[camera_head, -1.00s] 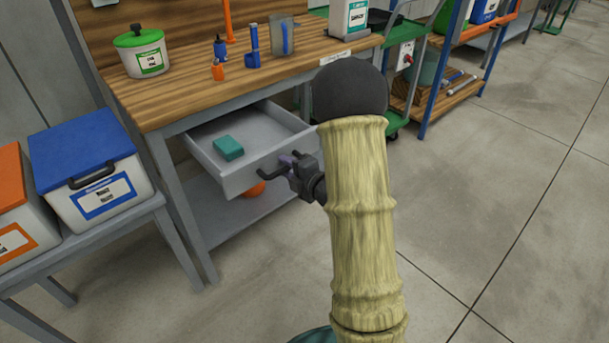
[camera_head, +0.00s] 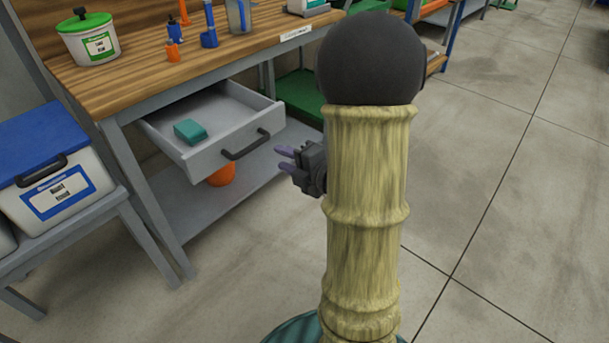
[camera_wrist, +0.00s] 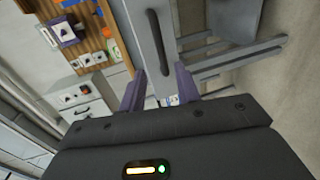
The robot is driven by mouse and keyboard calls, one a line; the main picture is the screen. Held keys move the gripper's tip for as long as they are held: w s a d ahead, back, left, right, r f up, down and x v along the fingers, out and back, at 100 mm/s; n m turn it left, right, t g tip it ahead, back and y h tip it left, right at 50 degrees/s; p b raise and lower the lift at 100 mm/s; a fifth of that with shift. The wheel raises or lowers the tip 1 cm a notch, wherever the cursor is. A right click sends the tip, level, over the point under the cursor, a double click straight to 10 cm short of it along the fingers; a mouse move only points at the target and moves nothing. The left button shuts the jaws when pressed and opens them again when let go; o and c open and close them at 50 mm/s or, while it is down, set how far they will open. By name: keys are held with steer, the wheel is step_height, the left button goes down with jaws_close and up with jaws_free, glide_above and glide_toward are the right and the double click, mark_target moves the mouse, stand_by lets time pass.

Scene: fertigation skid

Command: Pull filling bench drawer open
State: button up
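The filling bench drawer (camera_head: 222,150) is grey and stands pulled out from under the wooden-topped bench (camera_head: 150,68). A teal block (camera_head: 190,131) lies inside it. Its dark bar handle (camera_head: 246,145) is on the front face and free. My gripper (camera_head: 282,158) is to the right of the handle, apart from it, with its two purple fingers spread and nothing between them. In the wrist view the fingers (camera_wrist: 160,88) are wide apart, and the dark handle (camera_wrist: 160,38) shows beyond them on the grey drawer front.
A white box with a blue lid (camera_head: 55,175) stands on a low grey stand at left. A green-lidded pot (camera_head: 90,40) and small blue and orange items stand on the bench top. An orange object (camera_head: 221,174) is under the drawer. The floor at right is clear.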

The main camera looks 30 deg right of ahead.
steer(key=b+v, duration=0.5)
steer(key=shift+s+d, duration=0.1)
steer(key=shift+s, duration=0.15)
stand_by(0.6)
